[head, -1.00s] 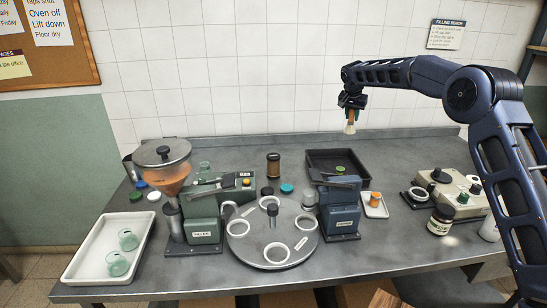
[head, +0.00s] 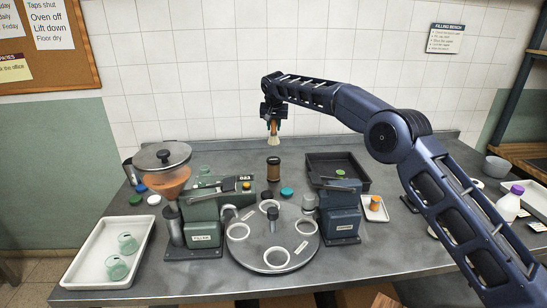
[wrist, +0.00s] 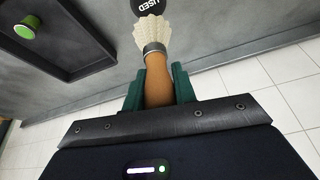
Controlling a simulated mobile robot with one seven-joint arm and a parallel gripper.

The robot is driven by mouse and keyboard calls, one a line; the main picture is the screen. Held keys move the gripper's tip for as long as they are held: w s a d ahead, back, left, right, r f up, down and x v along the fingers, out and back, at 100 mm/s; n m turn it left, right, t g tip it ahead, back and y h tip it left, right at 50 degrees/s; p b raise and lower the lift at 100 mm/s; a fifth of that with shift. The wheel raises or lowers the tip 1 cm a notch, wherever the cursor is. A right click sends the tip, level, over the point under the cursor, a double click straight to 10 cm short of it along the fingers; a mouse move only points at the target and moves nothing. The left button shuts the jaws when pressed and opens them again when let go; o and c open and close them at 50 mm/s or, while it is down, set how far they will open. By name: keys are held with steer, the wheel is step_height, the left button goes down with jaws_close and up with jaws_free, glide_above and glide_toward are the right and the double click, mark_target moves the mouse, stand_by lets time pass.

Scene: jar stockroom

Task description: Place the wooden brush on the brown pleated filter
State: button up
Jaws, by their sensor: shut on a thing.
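The wooden brush (head: 273,139) hangs from my gripper (head: 273,118), with its pale bristles pointing down. In the wrist view the brush's wooden handle (wrist: 158,80) sits between my two green fingertips (wrist: 157,88), which are shut on it. The brown pleated filter (head: 273,170) stands upright on the bench, with dark ends. In the head view the brush appears straight above it, with a gap between them. In the wrist view a black round top marked USED (wrist: 149,5) shows just beyond the bristles, partly cut off by the picture edge.
A black tray (head: 362,184) with a green-topped item lies right of the filter. A round turntable (head: 272,259) with white rings, a green filling machine (head: 205,226) and a blue machine (head: 340,212) stand in front. A blue-green cap (head: 287,192) lies near the filter.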

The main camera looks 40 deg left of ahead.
mark_target(273, 141)
steer(key=shift+s+f, duration=0.1)
steer(key=shift+f, duration=3.8)
steer(key=shift+f, duration=0.15)
steer(key=o, duration=1)
steer(key=v, duration=1.2)
steer(key=shift+a, duration=0.1)
